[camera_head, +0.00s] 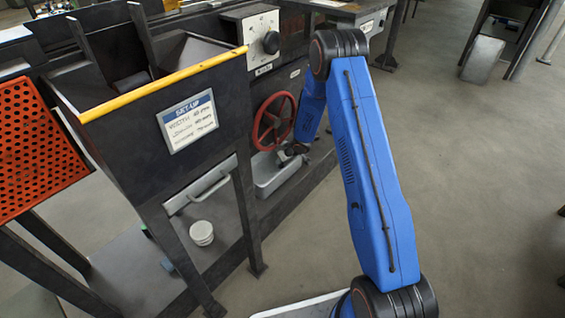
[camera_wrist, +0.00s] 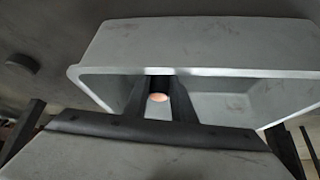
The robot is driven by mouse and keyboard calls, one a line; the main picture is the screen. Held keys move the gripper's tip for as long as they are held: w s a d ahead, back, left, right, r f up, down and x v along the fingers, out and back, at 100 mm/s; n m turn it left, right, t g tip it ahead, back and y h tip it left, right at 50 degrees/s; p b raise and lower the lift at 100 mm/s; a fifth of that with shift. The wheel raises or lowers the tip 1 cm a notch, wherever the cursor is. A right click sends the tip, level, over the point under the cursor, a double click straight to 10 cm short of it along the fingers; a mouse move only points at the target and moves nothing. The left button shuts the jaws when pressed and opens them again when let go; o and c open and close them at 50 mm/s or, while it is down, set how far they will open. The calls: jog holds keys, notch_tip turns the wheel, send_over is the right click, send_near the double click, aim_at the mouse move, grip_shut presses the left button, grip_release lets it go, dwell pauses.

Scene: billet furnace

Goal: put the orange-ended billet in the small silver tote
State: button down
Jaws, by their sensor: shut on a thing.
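The small silver tote (camera_head: 275,177) stands low beside the red handwheel in the head view, and its rim and inner walls fill much of the wrist view (camera_wrist: 225,45). My gripper (camera_wrist: 159,86) is shut on the orange-ended billet (camera_wrist: 157,97), whose round orange end shows between the two dark fingers. The fingers and billet appear over or inside the tote's opening; I cannot tell whether the billet touches the tote. In the head view my gripper (camera_head: 288,153) is small and dark at the tote's far end, and the billet cannot be made out there.
A red handwheel (camera_head: 274,121) is close to my wrist. A dark hopper with a yellow edge bar (camera_head: 165,84) and a set-up sign (camera_head: 187,121) stands at left. A white round container (camera_head: 201,232) sits on the lower shelf. The floor at right is mostly clear.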

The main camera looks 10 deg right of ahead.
jog(key=shift+f, duration=0.4)
jog(key=shift+f, duration=0.1)
jog(key=c, duration=1.5)
grip_release()
jog(key=v, duration=1.2)
